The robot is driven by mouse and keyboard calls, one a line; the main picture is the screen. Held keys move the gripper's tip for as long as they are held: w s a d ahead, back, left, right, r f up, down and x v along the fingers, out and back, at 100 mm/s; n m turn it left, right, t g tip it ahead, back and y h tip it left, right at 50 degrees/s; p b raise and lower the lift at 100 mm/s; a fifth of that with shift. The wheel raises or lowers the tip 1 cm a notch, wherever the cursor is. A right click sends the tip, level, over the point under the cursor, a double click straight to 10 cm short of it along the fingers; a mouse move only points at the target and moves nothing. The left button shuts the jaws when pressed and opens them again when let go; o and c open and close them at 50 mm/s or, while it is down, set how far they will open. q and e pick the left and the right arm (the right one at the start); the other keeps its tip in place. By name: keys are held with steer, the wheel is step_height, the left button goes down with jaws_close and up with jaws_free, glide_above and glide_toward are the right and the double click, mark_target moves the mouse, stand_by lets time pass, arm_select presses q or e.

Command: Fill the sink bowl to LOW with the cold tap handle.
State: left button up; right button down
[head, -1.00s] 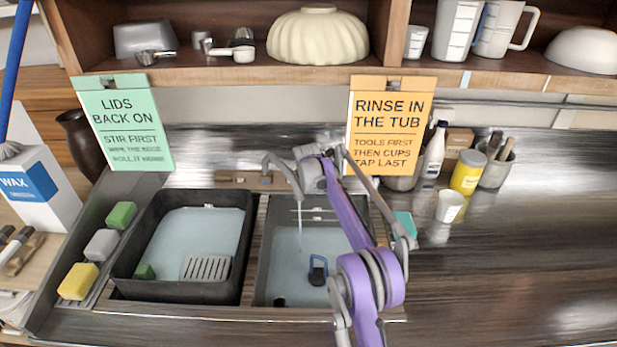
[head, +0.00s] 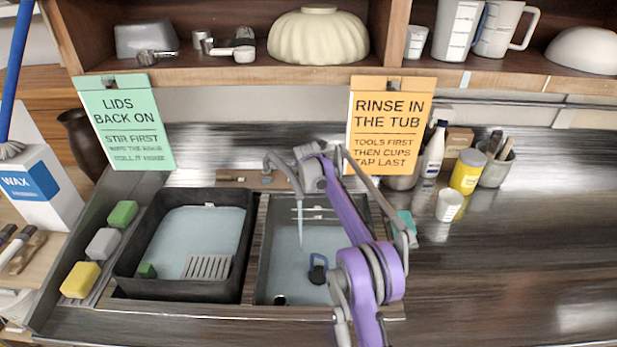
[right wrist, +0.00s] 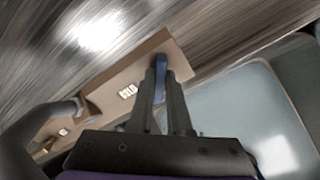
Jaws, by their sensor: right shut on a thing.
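The sink bowl (head: 285,270) is the right-hand basin, with pale blue water or floor and pale level lines on its back wall. The spout (head: 283,168) hangs over it, and a thin water stream (head: 300,235) falls into it. A dark blue looped piece (head: 318,270) and a dark round spot show in the bowl. In the right wrist view my right gripper (right wrist: 160,82) is shut on the blue tap handle (right wrist: 161,64) in front of a tan labelled strip (right wrist: 125,82). In the head view my purple right arm hides that handle. My left gripper is not in view.
A dark tub (head: 125,265) with water fills the left basin. Sponges (head: 80,280) lie along its left side. Two signs (head: 125,125) hang from the shelf. A white cup (head: 450,205) and a yellow tin (head: 467,172) stand right of the sink.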

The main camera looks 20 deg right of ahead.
steer(key=c, duration=0.9)
jaws_free()
steer(key=shift+o, duration=0.2)
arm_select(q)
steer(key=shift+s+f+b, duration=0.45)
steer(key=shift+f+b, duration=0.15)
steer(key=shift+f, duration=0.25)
arm_select(e)
steer(key=v, duration=1)
steer(key=shift+s+r, duration=0.2)
steer(key=shift+r, duration=0.2)
steer(key=shift+a, duration=0.1)
